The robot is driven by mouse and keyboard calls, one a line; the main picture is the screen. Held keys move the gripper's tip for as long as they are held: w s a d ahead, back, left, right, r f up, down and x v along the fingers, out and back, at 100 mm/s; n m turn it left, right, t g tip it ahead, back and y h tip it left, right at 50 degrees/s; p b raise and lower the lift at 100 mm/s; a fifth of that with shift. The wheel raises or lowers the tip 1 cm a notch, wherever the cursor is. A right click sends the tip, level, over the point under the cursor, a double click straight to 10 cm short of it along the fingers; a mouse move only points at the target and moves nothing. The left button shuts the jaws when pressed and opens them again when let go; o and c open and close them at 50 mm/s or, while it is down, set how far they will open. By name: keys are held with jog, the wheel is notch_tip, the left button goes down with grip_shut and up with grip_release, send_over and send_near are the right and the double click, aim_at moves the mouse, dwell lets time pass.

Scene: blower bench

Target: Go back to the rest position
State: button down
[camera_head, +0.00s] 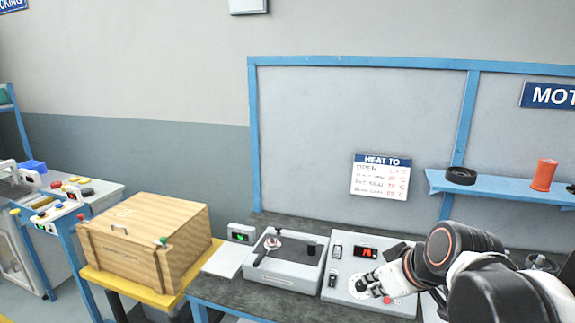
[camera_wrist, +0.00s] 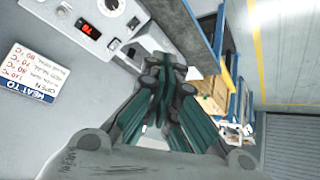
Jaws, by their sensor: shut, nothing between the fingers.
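My gripper (camera_wrist: 168,68) is shut, with nothing between its dark green fingers in the wrist view. In the head view my arm comes in from the lower right and covers part of the bench. It ends over the right side of a grey control box (camera_head: 345,260) with a lit red display (camera_head: 366,252). The fingertips are hard to make out there, so I cannot tell whether they touch the box. The box also shows at the top left of the wrist view (camera_wrist: 88,14).
A grey tray unit (camera_head: 285,272) stands left of the control box. A wooden crate (camera_head: 135,258) sits on a yellow-topped stand further left. A blue shelf (camera_head: 500,187) holds a black ring and an orange spool (camera_head: 543,175). A "HEAT TO" sign (camera_head: 381,177) hangs behind the bench.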

jog(key=s+d+f+m+h, duration=0.1)
jog(key=s+f+m, duration=0.1)
jog(key=s, duration=0.4)
jog(key=s+d+f+m+h+b, duration=0.1)
jog(key=s+f+m, duration=0.1)
jog(key=s, duration=0.4)
jog(key=shift+m, duration=0.8)
